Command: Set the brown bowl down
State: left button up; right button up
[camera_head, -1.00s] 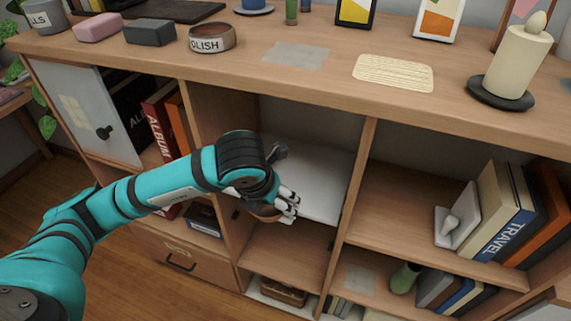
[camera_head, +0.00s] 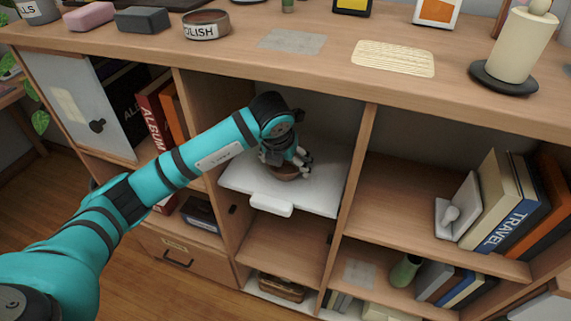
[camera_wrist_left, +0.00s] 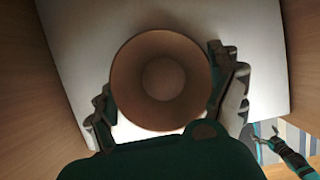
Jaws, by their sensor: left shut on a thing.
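The brown bowl (camera_head: 284,173) is in my left gripper (camera_head: 292,163), inside the upper middle cubby of the shelf. The gripper is shut on it, and its fingers cover part of it in the head view. In the left wrist view I look down into the empty bowl (camera_wrist_left: 161,80), with a finger on each side. A white pull-out board (camera_head: 318,194) with a front handle lies directly below the bowl. I cannot tell whether the bowl touches it. My right gripper is not clearly seen; a small teal arm part (camera_wrist_left: 287,152) shows at the lower right of the wrist view.
Wooden dividers (camera_head: 352,165) stand close on both sides of the cubby, and the shelf top (camera_head: 300,85) overhangs it. A candle (camera_head: 515,45), a polish tin (camera_head: 207,25) and a woven mat (camera_head: 393,58) are on top.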

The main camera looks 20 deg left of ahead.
pick_arm(q)
jog(key=shift+r, duration=0.1)
jog(key=o, duration=0.9)
jog(key=shift+c, duration=0.2)
jog(key=shift+r, duration=0.15)
jog(key=p+v, duration=0.2)
jog(key=shift+s+r, duration=0.1)
jog(key=shift+r, duration=0.3)
jog(key=s, duration=1.2)
jog(key=shift+s+f, duration=0.1)
jog(key=shift+s, duration=0.05)
